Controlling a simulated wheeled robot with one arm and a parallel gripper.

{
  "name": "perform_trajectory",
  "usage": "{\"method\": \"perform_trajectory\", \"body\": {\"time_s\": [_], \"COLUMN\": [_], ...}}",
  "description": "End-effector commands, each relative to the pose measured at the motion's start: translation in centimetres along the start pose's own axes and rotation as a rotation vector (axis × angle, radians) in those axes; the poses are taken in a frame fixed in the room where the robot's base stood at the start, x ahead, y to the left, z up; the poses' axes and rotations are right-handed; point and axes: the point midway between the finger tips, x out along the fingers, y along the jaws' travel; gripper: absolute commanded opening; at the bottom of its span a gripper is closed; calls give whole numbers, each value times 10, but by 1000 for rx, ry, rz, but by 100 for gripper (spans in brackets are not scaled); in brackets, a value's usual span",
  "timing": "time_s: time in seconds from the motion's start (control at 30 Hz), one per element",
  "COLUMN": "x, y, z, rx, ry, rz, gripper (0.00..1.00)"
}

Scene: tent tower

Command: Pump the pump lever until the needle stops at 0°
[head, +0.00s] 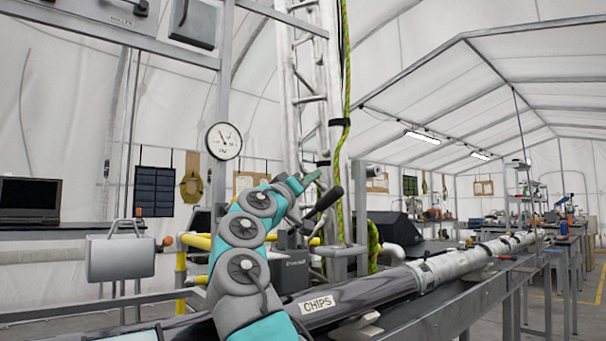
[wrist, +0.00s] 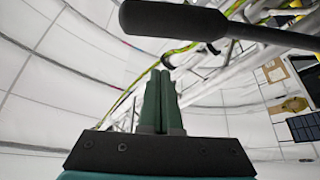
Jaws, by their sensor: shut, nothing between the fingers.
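The pump lever (head: 326,203) is a dark bar with a thick grip, slanting up to the right in the head view. Its black grip crosses the top of the wrist view (wrist: 175,20). My gripper (head: 311,177) has green fingers and is shut and empty, just left of and a little above the lever's grip in the head view. In the wrist view the closed fingertips (wrist: 160,75) point up toward the lever, with a gap showing. The round white gauge (head: 224,141) hangs on a grey post; its needle leans to the upper left, its numbers too small to read.
A metal lattice tower (head: 312,90) with a yellow-green rope (head: 345,60) rises behind the lever. Yellow rails (head: 196,241) and a grey box (head: 120,257) stand to the left.

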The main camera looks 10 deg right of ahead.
Motion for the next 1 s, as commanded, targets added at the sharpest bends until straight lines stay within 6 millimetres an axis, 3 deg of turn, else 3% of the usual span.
{"method": "perform_trajectory", "body": {"time_s": [0.4,1.0], "x": [-12,-15], "y": [-3,0], "z": [29,37], "rx": [0,0], "ry": [4,1], "rz": [1,1], "gripper": [0,0]}}
